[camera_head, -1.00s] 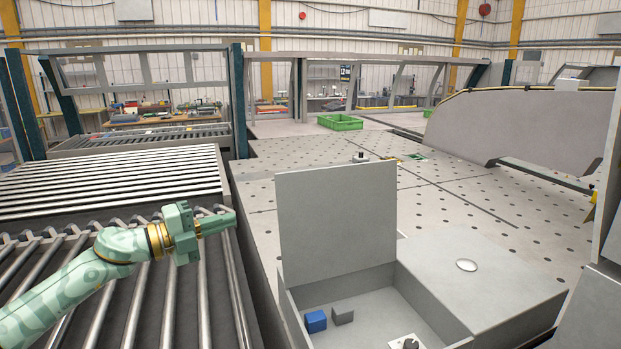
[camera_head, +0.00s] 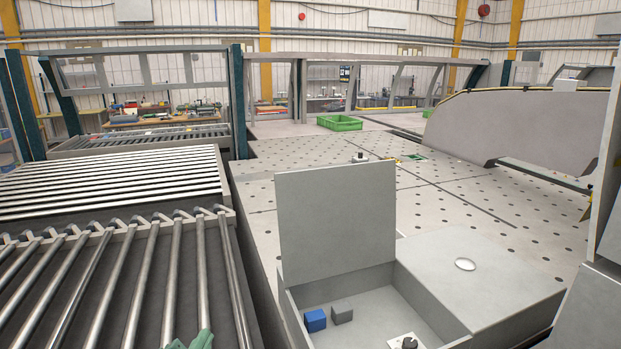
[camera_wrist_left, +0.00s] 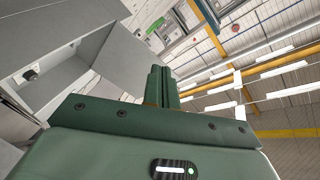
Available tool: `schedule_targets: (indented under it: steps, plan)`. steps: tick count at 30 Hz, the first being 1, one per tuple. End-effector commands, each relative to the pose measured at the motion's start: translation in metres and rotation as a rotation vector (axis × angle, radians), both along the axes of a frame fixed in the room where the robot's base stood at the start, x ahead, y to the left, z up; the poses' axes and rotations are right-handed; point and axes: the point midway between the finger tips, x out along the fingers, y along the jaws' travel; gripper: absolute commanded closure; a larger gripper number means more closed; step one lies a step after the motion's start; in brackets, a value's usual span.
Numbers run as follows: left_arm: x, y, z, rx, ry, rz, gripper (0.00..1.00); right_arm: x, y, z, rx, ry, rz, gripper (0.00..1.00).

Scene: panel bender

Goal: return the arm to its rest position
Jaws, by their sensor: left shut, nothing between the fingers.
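My left gripper (camera_head: 203,339) is at the bottom edge of the head view, with only a small green tip showing over the rollers. In the left wrist view its two fingers (camera_wrist_left: 160,85) are together with nothing between them. The rest of my left arm is out of the head view. My right arm and gripper are not in view.
An open grey box (camera_head: 437,275) with a raised lid (camera_head: 337,220) stands right of the gripper, holding a blue block (camera_head: 315,320) and a grey block (camera_head: 342,311). A roller conveyor (camera_head: 110,180) lies at left. A green crate (camera_head: 340,122) sits farther back on the perforated table (camera_head: 480,190).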

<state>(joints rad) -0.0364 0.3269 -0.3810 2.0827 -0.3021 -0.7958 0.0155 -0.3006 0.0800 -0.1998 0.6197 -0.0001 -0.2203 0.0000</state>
Motion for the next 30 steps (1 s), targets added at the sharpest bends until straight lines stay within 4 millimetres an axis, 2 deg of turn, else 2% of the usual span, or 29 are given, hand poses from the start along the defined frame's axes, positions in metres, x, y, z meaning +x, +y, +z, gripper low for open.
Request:
schedule_targets:
  steps: [1,3,6,9,15,19,23,26,29,30]
  plan:
    - [-0.027,0.015,-0.019,-0.021,0.097,0.079,1.0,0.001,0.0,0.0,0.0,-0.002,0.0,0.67]
    - [-0.06,0.035,-0.04,-0.025,0.221,0.173,1.0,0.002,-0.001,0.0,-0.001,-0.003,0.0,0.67]
    - [-0.103,0.057,-0.061,-0.02,0.369,0.275,1.0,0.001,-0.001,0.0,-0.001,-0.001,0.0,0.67]
    - [-0.144,0.075,-0.076,-0.007,0.496,0.354,1.0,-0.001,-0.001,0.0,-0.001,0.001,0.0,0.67]
    - [-0.22,0.104,-0.091,0.034,0.723,0.477,1.0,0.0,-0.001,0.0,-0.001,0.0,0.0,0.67]
    - [-0.207,0.093,-0.156,0.007,0.759,0.44,1.0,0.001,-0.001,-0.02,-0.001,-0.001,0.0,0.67]
    - [-0.206,0.084,-0.217,-0.026,0.808,0.414,1.0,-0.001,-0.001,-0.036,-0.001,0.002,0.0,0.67]
    - [-0.208,0.076,-0.273,-0.057,0.854,0.395,1.0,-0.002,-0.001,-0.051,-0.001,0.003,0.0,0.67]
    - [-0.218,0.067,-0.341,-0.099,0.913,0.378,1.0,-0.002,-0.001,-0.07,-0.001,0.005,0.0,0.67]
    - [-0.225,0.064,-0.374,-0.12,0.94,0.373,1.0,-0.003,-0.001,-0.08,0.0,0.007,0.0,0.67]
